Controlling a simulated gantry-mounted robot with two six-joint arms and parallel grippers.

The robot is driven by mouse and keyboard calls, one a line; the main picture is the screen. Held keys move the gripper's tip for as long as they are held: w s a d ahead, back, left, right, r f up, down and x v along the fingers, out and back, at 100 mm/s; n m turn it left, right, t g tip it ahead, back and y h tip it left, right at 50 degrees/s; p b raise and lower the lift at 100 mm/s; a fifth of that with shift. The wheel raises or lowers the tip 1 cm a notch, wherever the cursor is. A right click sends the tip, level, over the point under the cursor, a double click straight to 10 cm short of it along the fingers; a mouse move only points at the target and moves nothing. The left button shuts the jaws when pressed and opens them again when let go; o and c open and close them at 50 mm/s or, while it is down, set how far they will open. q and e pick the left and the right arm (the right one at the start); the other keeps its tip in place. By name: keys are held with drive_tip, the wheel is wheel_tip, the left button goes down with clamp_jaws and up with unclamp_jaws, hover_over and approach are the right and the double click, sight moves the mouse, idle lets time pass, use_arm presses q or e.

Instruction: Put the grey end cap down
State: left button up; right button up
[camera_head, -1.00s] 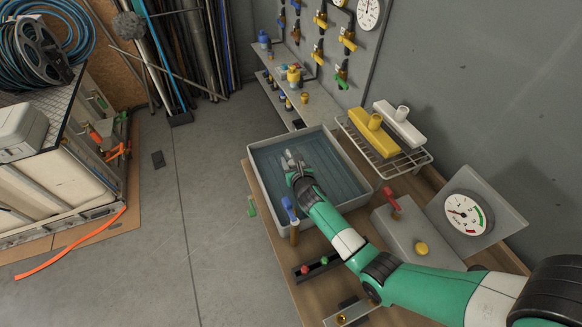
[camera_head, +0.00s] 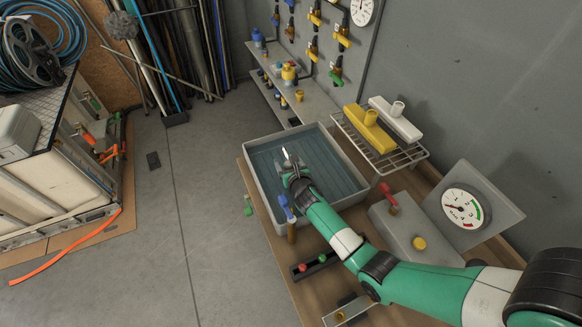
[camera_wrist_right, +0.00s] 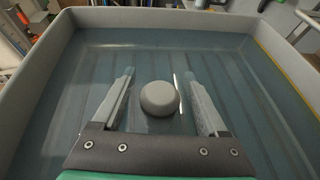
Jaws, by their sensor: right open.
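The grey end cap (camera_wrist_right: 160,98) is a small rounded disc in the right wrist view. It sits between the two spread fingers of my right gripper, with a gap on each side. It appears to rest low in the grey tray (camera_wrist_right: 285,28), over the bluish ribbed bottom. In the head view my right gripper (camera_head: 289,160) reaches down into the tray (camera_head: 342,148) and is open. The cap cannot be made out clearly there. My left gripper is not in view.
A wire rack (camera_head: 412,156) with a yellow piece (camera_head: 368,130) and a white piece (camera_head: 396,118) stands right of the tray. A blue-handled valve (camera_head: 286,207) stands at its front wall. A box with a red lever (camera_head: 388,192) and a gauge (camera_head: 464,208) are further right.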

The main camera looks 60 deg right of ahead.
drive_tip(key=p+v, duration=0.4)
drive_tip(key=v, duration=0.7)
drive_tip(key=shift+s+a+p, duration=0.2)
drive_tip(key=shift+s+p, duration=0.1)
